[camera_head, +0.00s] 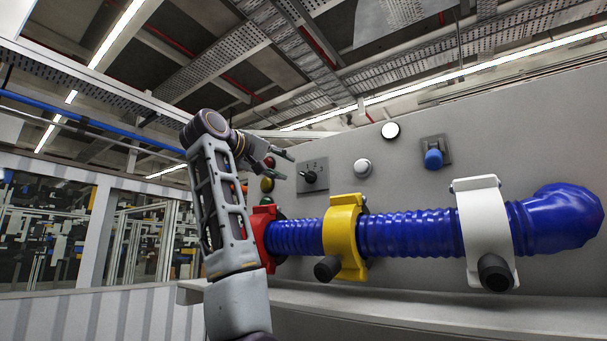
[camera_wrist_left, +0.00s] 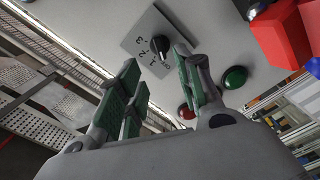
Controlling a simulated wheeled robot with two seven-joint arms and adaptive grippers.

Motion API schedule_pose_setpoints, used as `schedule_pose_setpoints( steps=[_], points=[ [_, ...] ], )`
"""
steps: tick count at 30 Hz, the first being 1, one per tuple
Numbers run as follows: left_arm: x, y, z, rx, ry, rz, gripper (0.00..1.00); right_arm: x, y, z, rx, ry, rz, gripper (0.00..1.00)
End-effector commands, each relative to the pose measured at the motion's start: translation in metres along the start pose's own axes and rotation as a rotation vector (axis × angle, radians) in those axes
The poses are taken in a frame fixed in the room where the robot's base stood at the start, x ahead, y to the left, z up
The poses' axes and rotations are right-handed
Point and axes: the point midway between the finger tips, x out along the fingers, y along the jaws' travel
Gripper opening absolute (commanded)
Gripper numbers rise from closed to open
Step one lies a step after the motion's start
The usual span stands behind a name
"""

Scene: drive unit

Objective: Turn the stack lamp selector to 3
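The stack lamp selector is a black knob (camera_head: 310,177) on a grey plate (camera_head: 318,165) fixed to the panel. In the left wrist view the black knob (camera_wrist_left: 161,47) shows beside the marks 1, 2 and 3 on its plate (camera_wrist_left: 143,36). I cannot tell clearly which mark the knob points to. My left gripper (camera_head: 282,165) is just left of the knob in the head view, with its fingers toward the panel. In the left wrist view the gripper (camera_wrist_left: 158,62) is open and empty, and the knob shows beyond the gap between the fingers, apart from them. My right gripper is out of view.
Round lamps or buttons, red (camera_head: 269,162) and yellow (camera_head: 267,184), sit left of the selector. A blue corrugated hose (camera_head: 410,235) in yellow (camera_head: 343,238) and white (camera_head: 484,225) clamps runs below. A white button (camera_head: 362,167) and blue knob (camera_head: 433,159) are to the right.

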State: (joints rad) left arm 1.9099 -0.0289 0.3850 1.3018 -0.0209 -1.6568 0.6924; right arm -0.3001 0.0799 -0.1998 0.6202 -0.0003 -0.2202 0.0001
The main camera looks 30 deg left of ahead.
Motion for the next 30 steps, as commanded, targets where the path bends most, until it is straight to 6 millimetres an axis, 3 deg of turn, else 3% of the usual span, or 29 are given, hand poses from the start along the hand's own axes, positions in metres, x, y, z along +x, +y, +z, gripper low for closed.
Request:
schedule_pose_setpoints(
  steps=[18,30],
  points=[
    [0.074,0.002,-0.001,-0.001,-0.002,-0.001,0.36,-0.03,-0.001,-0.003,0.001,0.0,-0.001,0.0],
    [0.11,0.002,0.0,0.0,-0.002,-0.001,0.36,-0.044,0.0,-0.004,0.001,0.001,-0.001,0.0]
  ],
)
